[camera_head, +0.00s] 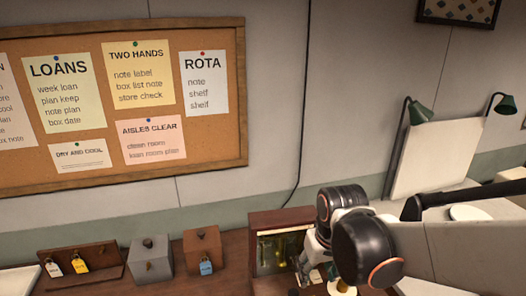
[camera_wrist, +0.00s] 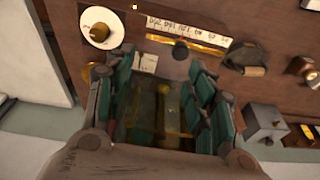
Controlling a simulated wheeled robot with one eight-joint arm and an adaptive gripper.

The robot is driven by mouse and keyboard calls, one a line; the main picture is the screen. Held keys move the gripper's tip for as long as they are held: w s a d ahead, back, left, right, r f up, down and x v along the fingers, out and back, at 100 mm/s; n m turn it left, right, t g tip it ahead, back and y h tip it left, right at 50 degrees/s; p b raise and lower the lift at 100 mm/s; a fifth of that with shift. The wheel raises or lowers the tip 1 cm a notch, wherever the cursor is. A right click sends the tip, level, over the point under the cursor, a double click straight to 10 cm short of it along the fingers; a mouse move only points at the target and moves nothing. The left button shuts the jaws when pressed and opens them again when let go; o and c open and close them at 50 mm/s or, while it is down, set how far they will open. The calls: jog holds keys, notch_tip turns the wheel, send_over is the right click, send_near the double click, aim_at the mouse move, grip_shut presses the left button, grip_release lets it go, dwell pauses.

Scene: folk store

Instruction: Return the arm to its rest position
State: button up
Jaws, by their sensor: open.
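My arm reaches in from the right in the camera_head view, over the dark wooden bench (camera_head: 225,262). My gripper (camera_head: 310,270) is low beside a wooden case (camera_head: 262,224) and partly hidden by my own arm links. In the wrist view my gripper (camera_wrist: 153,100) is open, with teal pads on both sides. A dark, see-through shape with yellowish parts (camera_wrist: 155,110) shows between the fingers. I cannot tell whether they touch it, and nothing looks clamped.
A key rack (camera_head: 82,264), a grey box (camera_head: 150,258) and a brown box (camera_head: 203,250) stand left on the bench. A white plate (camera_wrist: 99,27) holds a brown object. A dark cloth-like item (camera_wrist: 243,57) lies right. A cork board (camera_head: 120,100) hangs behind.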

jog(key=s+d+m+t+b, duration=0.2)
jog(key=s+d+t+b, duration=0.2)
jog(key=s+d+b, duration=0.3)
jog(key=s+b, duration=0.1)
jog(key=s, duration=0.2)
jog(key=shift+s+t, duration=0.3)
jog(key=shift+t, duration=0.1)
jog(key=shift+a+f, duration=0.1)
jog(key=shift+a, duration=0.05)
jog(key=shift+c, duration=0.4)
dwell(4.7)
